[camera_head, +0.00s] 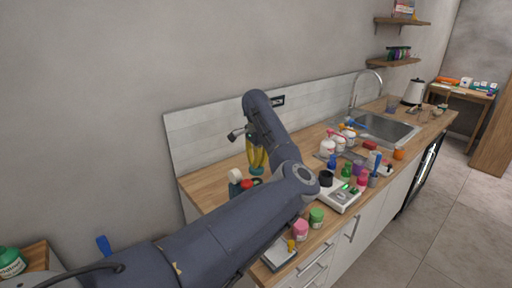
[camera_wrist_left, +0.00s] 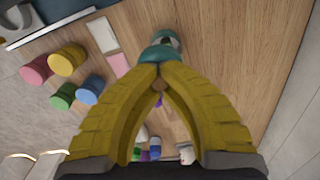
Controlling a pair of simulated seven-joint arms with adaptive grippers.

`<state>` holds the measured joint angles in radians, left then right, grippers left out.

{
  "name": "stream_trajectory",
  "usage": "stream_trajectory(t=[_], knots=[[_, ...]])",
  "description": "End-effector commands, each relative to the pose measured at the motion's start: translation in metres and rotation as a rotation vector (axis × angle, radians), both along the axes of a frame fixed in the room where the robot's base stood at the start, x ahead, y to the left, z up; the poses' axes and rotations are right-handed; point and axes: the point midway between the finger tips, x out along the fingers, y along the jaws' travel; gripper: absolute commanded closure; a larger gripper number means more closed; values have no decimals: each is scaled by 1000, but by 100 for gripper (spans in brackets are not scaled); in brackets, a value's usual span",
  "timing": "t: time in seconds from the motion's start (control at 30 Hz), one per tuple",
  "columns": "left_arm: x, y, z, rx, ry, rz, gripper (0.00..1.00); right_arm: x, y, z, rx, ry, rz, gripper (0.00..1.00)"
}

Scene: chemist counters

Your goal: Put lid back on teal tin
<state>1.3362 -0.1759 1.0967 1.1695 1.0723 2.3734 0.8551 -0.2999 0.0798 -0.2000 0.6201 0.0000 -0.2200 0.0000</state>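My left gripper (camera_head: 256,167) points down over the wooden counter, and its yellow fingers meet at the tips. In the left wrist view the gripper (camera_wrist_left: 158,72) is shut on a teal round piece, seemingly the lid (camera_wrist_left: 153,55). The lid also shows at the fingertips in the head view (camera_head: 257,171). A second teal round thing, seemingly the tin (camera_wrist_left: 168,37), stands just beyond the lid, partly hidden by it. I cannot tell whether lid and tin touch. My right gripper is not in view.
Pink (camera_wrist_left: 37,70), yellow (camera_wrist_left: 67,58) and blue (camera_wrist_left: 89,89) jars stand left in the wrist view. A pale card (camera_wrist_left: 102,34) lies nearby. Several bottles crowd around a scale (camera_head: 341,196). Bare counter (camera_wrist_left: 240,45) lies right of the fingers; a wall panel (camera_head: 205,135) stands behind.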

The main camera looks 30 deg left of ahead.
Motion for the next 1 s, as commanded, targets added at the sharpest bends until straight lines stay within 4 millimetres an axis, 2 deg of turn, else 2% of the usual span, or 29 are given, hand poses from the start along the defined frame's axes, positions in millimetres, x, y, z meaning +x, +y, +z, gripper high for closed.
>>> stream_trajectory(t=[0.1,0.23,1.0], knots=[[7,4,2,0,-5,-107,100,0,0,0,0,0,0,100],[8,6,0,1,-3,-161,100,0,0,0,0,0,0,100],[8,6,-52,1,-2,-169,100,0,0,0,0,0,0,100]])
